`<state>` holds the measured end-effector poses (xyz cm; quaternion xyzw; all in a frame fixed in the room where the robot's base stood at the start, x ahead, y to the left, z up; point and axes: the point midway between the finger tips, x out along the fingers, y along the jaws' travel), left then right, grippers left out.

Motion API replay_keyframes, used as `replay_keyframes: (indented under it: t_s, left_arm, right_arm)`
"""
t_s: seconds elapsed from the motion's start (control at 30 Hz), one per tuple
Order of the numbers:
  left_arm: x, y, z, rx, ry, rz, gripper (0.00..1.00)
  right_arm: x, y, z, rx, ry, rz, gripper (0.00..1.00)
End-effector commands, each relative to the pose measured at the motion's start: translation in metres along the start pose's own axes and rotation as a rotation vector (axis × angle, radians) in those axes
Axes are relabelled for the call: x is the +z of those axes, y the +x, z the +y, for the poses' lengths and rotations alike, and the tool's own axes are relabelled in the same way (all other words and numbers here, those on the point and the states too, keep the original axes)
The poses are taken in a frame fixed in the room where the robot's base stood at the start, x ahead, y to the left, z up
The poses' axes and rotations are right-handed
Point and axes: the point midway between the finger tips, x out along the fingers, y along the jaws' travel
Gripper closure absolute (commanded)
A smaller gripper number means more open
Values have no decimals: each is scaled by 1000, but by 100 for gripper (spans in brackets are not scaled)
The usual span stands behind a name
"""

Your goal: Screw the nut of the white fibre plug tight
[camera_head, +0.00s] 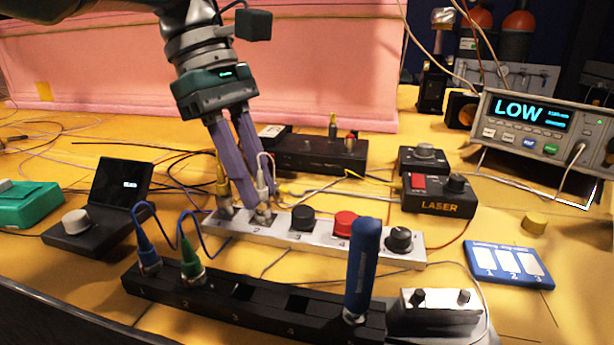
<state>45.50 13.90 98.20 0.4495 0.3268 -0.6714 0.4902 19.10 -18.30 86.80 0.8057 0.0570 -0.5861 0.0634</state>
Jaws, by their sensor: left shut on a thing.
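The white fibre plug (262,176) stands upright in port 2 of the silver panel (376,254), with its metal nut (264,213) low at the port. My left gripper (253,203) comes down from above, its two purple fingers close together and shut at the white plug's nut. The fingers partly hide the plug's surroundings, and how far the nut is turned cannot be seen. The yellow plug (222,178) stands in port 1, just left of the fingers. My right gripper is not in view.
A black cap (302,217) and a red cap (345,222) cover ports to the right. In front, a black rail (240,308) holds a blue plug (146,252), a green plug (190,262) and an upright blue-handled tool (362,268). The meter (530,118) reads LOW. Loose cables lie around.

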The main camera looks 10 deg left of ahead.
Motion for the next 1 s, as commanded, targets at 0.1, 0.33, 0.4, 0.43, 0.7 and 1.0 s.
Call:
replay_keyframes:
  t_s: [0.1, 0.33, 0.4, 0.43, 0.7, 1.0]
  left_arm:
    - [0, 1, -1, -5, 0, 1, 100]
    - [0, 1, -1, -4, -1, 1, 100]
    - [0, 1, -1, -4, -1, 1, 69]
    - [0, 0, -1, -3, -1, 0, 65]
    - [0, 0, 0, -2, -1, 0, 45]
    - [2, -9, -1, -1, -1, 0, 45]
  right_arm:
    - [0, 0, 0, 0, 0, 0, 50]
    - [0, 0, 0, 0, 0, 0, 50]
    - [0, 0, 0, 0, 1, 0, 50]
    - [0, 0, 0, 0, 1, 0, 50]
    - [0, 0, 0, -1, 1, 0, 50]
    - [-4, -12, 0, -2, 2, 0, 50]
